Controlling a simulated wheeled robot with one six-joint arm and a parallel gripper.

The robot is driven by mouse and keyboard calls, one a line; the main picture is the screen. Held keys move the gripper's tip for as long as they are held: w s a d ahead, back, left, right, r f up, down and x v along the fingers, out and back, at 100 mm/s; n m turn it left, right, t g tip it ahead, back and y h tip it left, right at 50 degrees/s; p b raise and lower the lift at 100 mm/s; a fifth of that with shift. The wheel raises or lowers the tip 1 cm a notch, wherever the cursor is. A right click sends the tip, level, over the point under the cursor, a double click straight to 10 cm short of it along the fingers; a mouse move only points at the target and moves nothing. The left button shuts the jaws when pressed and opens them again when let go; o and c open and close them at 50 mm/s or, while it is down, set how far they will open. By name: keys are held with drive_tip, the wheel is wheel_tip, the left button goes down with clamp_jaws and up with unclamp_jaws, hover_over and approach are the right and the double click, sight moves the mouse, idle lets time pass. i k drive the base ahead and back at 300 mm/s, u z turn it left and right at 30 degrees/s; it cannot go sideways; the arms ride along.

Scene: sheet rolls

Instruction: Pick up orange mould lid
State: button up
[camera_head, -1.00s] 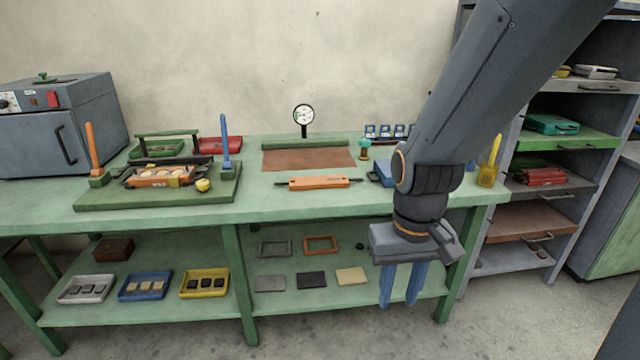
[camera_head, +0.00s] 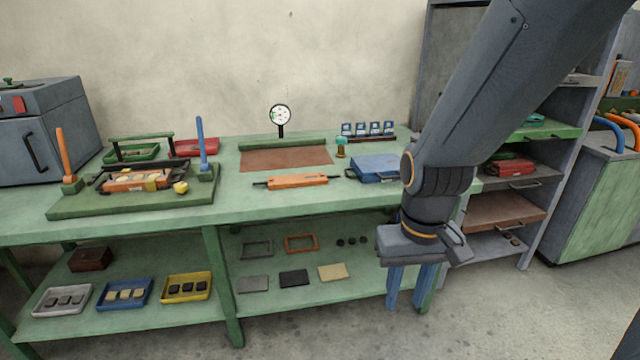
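The orange mould lid (camera_head: 297,181) looks to be the long orange bar with dark end handles lying flat on the green bench top. An orange mould (camera_head: 135,182) with pale pieces in it sits on a green board at the left. My gripper (camera_head: 410,287) hangs at the right, in front of the bench and low in the picture. Its two blue fingers point down with a gap between them, and nothing is held. The gripper is to the right of the lid and apart from it.
A reddish-brown sheet (camera_head: 286,160) lies behind the lid and a blue case (camera_head: 375,168) to its right. An upright blue handle (camera_head: 201,140) stands at the left board. The lower shelf holds an orange frame (camera_head: 301,243) and several trays. A grey rack (camera_head: 540,175) stands at right.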

sight(297, 181)
drive_tip(key=z, duration=0.25)
drive_tip(key=k, duration=0.4)
drive_tip(key=z, duration=0.85)
drive_tip(key=i, duration=1.35)
drive_tip(key=u, duration=0.85)
drive_tip(key=i, duration=0.85)
drive_tip(key=u, duration=1.3)
drive_tip(key=i, duration=0.35)
drive_tip(key=u, duration=0.35)
